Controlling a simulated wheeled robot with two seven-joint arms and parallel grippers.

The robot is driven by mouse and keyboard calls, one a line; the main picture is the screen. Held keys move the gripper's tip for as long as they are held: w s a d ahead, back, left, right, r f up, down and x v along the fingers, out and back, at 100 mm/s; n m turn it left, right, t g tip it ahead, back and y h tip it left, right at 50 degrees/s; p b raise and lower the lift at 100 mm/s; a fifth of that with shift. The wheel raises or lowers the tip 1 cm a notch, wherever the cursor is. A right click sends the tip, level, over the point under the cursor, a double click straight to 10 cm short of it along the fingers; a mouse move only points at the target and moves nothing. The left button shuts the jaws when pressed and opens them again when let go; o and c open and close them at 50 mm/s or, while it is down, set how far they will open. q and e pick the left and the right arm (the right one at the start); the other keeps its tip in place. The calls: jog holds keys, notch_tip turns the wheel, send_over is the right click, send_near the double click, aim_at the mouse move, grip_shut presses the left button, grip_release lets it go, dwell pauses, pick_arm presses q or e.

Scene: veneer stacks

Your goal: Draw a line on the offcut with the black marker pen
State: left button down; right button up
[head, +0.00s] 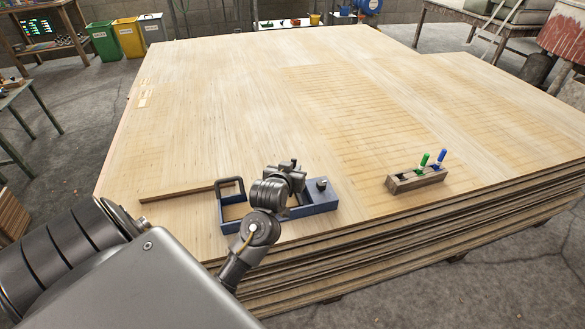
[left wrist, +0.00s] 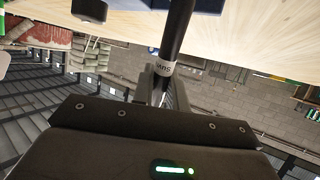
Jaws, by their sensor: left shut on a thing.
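My left gripper (head: 288,172) hangs over the blue tray near the front of the veneer stack. In the left wrist view, the left gripper (left wrist: 163,88) is shut on a black marker pen (left wrist: 178,35), a dark barrel with a white lettered band. The pen's far end runs out of the top of that view, so its tip is hidden. In the head view I cannot make out the pen behind the gripper and wrist. A narrow wooden strip, likely the offcut (head: 175,193), lies flat left of the tray. I cannot see any line on it. My right gripper is not in view.
The blue tray (head: 318,208) with a dark handle stands at the stack's front edge, touching or close to the strip's right end. A wooden pen holder (head: 402,186) with a green pen (head: 424,161) and a blue pen (head: 441,156) stands to the right. The stack top (head: 230,90) behind is clear.

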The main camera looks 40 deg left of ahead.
pick_arm(q)
jog(key=shift+r, duration=0.1)
jog(key=shift+f, duration=0.6)
dwell(0.9)
jog(key=shift+s+a, duration=0.15)
jog(key=shift+s, duration=0.05)
jog(key=shift+s+a, duration=0.15)
jog(key=shift+s, duration=0.1)
jog(key=shift+s+a, duration=0.3)
jog(key=shift+s, duration=0.15)
jog(key=shift+s+a, duration=0.1)
jog(key=shift+s, duration=0.05)
dwell(0.4)
jog(key=shift+s+a, duration=0.5)
jog(key=shift+s, duration=0.2)
